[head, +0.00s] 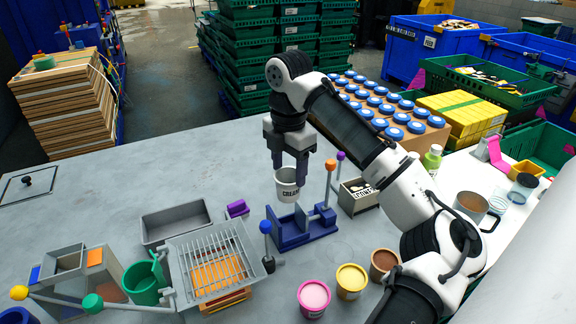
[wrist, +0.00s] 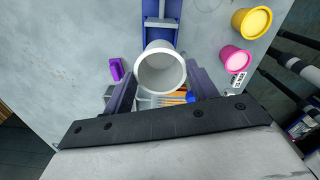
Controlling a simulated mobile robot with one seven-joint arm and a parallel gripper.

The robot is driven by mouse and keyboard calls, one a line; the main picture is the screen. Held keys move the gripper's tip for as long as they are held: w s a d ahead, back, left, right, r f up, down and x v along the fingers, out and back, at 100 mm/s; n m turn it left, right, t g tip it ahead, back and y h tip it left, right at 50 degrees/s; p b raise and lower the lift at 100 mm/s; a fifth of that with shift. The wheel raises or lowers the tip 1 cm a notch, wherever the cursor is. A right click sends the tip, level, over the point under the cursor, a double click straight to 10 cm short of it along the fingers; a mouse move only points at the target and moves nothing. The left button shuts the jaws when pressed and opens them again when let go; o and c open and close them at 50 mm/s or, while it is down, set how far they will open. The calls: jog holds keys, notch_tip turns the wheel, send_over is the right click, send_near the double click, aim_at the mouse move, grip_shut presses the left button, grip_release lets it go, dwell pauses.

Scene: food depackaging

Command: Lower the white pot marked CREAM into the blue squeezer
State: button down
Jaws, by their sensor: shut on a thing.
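The white pot marked CREAM (head: 287,187) is held upright between the fingers of my gripper (head: 289,170). In the wrist view the pot (wrist: 161,69) shows its pale open top between the two dark fingers of my gripper (wrist: 160,88). The blue squeezer (head: 294,238) stands on the grey table just below and slightly right of the pot in the head view. In the wrist view the squeezer (wrist: 161,36) lies beyond the pot, which hides part of it. I cannot tell the exact gap between pot and squeezer.
Pink (head: 313,298), yellow (head: 351,280) and brown (head: 384,263) pots stand in front of the squeezer. A wire rack (head: 213,262) and a grey tray (head: 175,222) stand to its left, with a purple block (head: 237,209) nearby. A small box (head: 357,196) is at its right.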

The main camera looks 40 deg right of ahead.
aim_at(289, 194)
dwell(0.3)
jog(key=shift+f+b, duration=1.6)
jog(key=shift+f, duration=2.45)
jog(key=shift+f+b, duration=1.2)
jog(key=shift+f, duration=1.3)
jog(key=shift+c, duration=1.9)
grip_release()
jog(key=shift+r, duration=0.1)
notch_tip(289, 194, up, 14)
jog(key=shift+f+b, duration=0.2)
jog(key=shift+b, duration=0.2)
